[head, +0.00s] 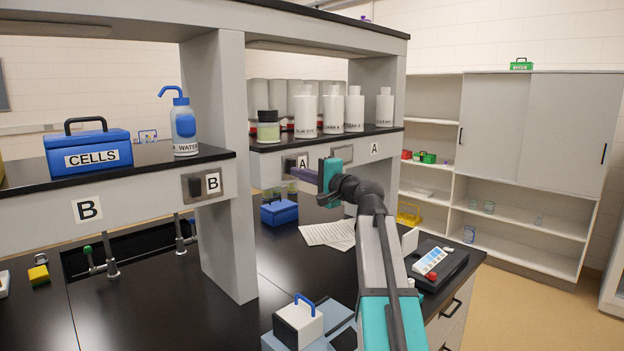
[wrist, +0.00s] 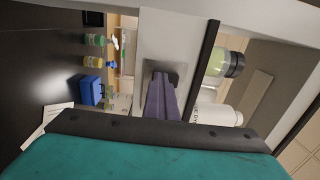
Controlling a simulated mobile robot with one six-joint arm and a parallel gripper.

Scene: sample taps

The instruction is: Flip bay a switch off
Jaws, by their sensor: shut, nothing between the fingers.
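The bay A switch (head: 289,164) is a dark rocker on a grey plate, set in the white shelf front left of the A label (head: 303,162). My gripper (head: 294,171) is shut and empty, its purple fingers pointing at the switch plate, with the tips close to it. In the wrist view the fingers (wrist: 160,78) overlap the grey plate (wrist: 180,70) and hide most of the switch. I cannot tell whether the tips touch it or which way the rocker is set.
The bay B switch (head: 195,187) is on the shelf front to the left. White bottles (head: 354,110) and a green-filled jar (head: 268,126) stand above bay A. A blue box (head: 279,212) and paper sheets (head: 328,233) lie on the black bench below.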

